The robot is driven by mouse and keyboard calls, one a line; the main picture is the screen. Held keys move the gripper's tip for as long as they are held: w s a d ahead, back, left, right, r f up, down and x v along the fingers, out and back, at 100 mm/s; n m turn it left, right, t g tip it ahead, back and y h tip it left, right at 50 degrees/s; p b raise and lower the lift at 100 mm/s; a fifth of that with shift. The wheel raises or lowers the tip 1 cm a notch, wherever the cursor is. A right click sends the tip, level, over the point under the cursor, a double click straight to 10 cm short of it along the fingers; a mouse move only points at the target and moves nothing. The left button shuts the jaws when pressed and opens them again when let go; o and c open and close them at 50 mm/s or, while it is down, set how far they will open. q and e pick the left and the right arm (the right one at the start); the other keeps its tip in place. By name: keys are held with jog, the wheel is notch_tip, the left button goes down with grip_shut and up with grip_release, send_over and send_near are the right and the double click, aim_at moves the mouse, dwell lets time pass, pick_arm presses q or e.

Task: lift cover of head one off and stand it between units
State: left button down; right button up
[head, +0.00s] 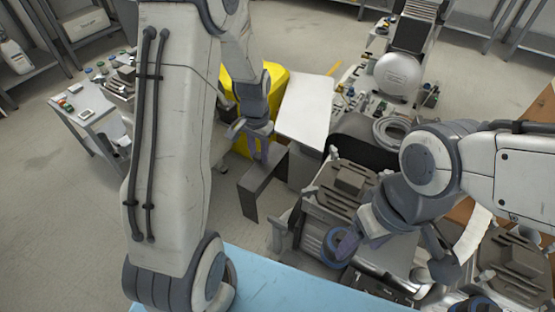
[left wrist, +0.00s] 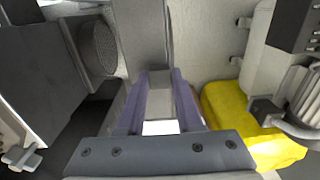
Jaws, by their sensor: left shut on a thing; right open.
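The cover (head: 262,186) is a dark grey, bent sheet with a flat top and a hanging side panel. My left gripper (head: 260,153) points down and is shut on its top edge. In the head view the cover hangs left of the compressor units, in front of the yellow bin. In the left wrist view the grey cover (left wrist: 160,98) is between the purple fingers. My right gripper (head: 362,242) is open beside a dark blue round part at the front of a compressor head (head: 345,183). My right arm hides part of the units.
The yellow bin (head: 277,82) and a pale panel (head: 305,108) stand behind the cover. A compressor with a round silver tank (head: 397,73) is at the back. A side table (head: 88,113) with small parts is at the left. Floor is clear left of the cover.

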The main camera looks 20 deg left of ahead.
pick_arm(q)
jog(key=w+a, duration=0.2)
jog(key=a, duration=0.5)
notch_tip(320, 180, up, 12)
jog(key=a+p, duration=0.1)
jog(key=p, duration=1)
jog(key=shift+s+a, duration=0.15)
jog(key=shift+a, duration=0.1)
